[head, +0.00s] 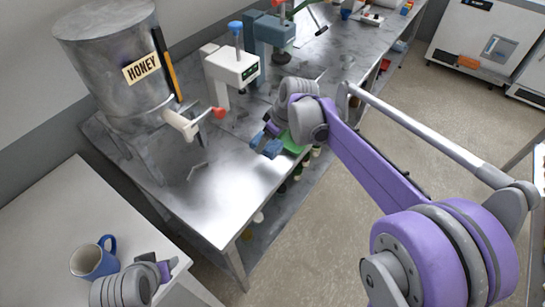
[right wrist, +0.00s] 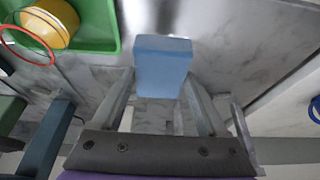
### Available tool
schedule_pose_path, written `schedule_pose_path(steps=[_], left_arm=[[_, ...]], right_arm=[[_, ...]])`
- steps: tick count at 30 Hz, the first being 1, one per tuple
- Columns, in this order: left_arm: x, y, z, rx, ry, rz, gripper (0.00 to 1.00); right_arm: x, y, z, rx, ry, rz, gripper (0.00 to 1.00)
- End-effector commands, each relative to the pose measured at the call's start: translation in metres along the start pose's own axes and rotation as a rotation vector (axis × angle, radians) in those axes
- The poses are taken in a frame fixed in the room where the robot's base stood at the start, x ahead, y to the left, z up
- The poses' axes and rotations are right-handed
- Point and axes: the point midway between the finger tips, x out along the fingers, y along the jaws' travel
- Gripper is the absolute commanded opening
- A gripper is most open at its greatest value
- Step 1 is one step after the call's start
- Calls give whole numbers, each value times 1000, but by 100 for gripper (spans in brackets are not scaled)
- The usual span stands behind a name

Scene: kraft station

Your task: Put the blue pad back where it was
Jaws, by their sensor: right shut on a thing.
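The blue pad (right wrist: 163,62) is a light blue block between the two fingers of my right gripper (right wrist: 158,88) in the right wrist view. In the head view the pad (head: 271,149) shows small at the end of my right arm, over the metal bench (head: 215,200) near its front edge. My right gripper (head: 267,138) is shut on the pad; I cannot tell whether the pad touches the bench. My left gripper (head: 160,266) is low at the left, beside a blue mug (head: 92,262); its fingers are too small and turned to read.
A green tray (right wrist: 112,38) with a yellow item (right wrist: 48,24) lies beside the pad. A honey tank (head: 105,75) with a red-handled tap and a white device (head: 232,70) stand behind. The bench front left is clear.

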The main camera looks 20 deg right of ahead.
Motion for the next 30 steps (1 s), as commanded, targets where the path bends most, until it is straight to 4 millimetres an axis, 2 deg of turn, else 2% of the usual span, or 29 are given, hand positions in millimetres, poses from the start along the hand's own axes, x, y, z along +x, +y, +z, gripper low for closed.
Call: schedule_pose_path(steps=[3,8,15,27,28,30], left_arm=[[1,0,2,0,-2,0,50],[2,0,2,0,-2,0,50],[4,0,4,0,-4,0,50],[6,0,7,0,-6,0,50],[6,0,7,0,-6,0,50],[5,0,6,0,-6,0,50]], right_arm=[[20,0,8,0,0,0,24],[33,0,14,1,0,0,24],[61,0,26,1,0,0,24],[67,0,28,1,-1,0,24],[67,0,28,1,-1,0,78],[66,0,28,1,0,0,91]])
